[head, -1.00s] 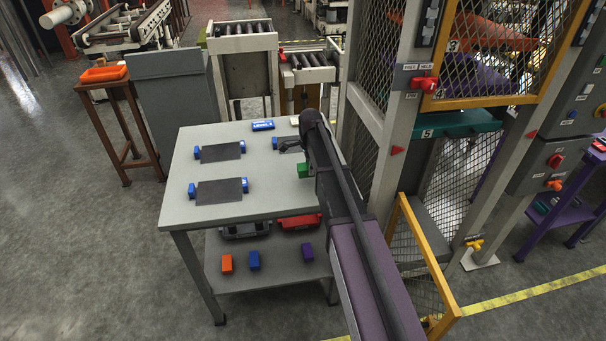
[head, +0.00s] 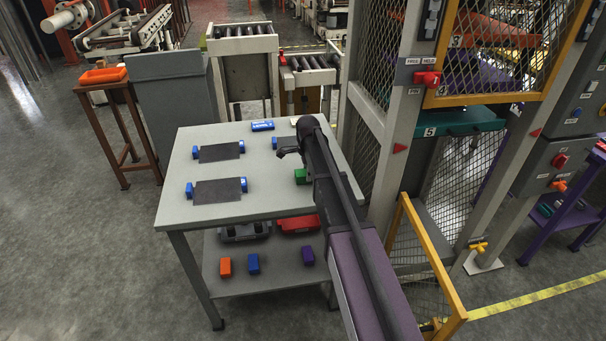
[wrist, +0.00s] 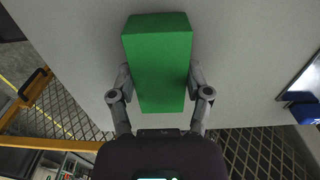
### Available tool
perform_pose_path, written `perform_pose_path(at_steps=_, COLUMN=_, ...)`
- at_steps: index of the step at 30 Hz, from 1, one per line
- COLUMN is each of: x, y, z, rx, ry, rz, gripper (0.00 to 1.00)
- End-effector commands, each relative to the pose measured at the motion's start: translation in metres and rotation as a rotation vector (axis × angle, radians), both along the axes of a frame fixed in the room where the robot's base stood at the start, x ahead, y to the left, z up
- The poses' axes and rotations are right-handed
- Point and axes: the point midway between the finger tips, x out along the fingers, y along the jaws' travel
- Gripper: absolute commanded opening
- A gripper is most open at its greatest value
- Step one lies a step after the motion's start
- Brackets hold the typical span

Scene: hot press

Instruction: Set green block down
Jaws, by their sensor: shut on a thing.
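The green block (wrist: 160,62) fills the middle of the wrist view, with a finger of my gripper (wrist: 160,90) against each of its long sides. My gripper is shut on it. In the head view the green block (head: 300,176) shows at the right part of the grey table (head: 240,204), partly hidden behind my arm. It is at or very close to the tabletop; I cannot tell whether it touches. My gripper is mostly hidden by my arm in the head view.
Dark plates with blue end blocks (head: 218,191) lie on the table's left and back. A blue item (head: 262,125) lies at the far edge. Orange, blue and purple blocks (head: 307,256) stand on the lower shelf. A mesh press frame (head: 400,110) stands close on the right.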

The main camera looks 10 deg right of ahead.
Motion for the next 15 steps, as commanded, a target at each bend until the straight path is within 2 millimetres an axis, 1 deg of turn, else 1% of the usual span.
perform_pose_path(at_steps=4, x=0.0, y=-0.0001, z=-0.0041, rx=0.0, ry=0.0, rz=0.0, gripper=0.09)
perform_pose_path(at_steps=5, x=0.0, y=-0.0002, z=-0.0033, rx=0.0, ry=0.0, rz=0.0, gripper=0.69)
perform_pose_path(at_steps=6, x=0.0, y=-0.0002, z=-0.0028, rx=0.0, ry=0.0, rz=0.0, gripper=0.81)
perform_pose_path(at_steps=8, x=0.0, y=-0.0002, z=-0.0028, rx=0.0, ry=0.0, rz=0.0, gripper=0.98)
perform_pose_path(at_steps=15, x=0.0, y=-0.0002, z=-0.0028, rx=0.0, ry=0.0, rz=0.0, gripper=0.98)
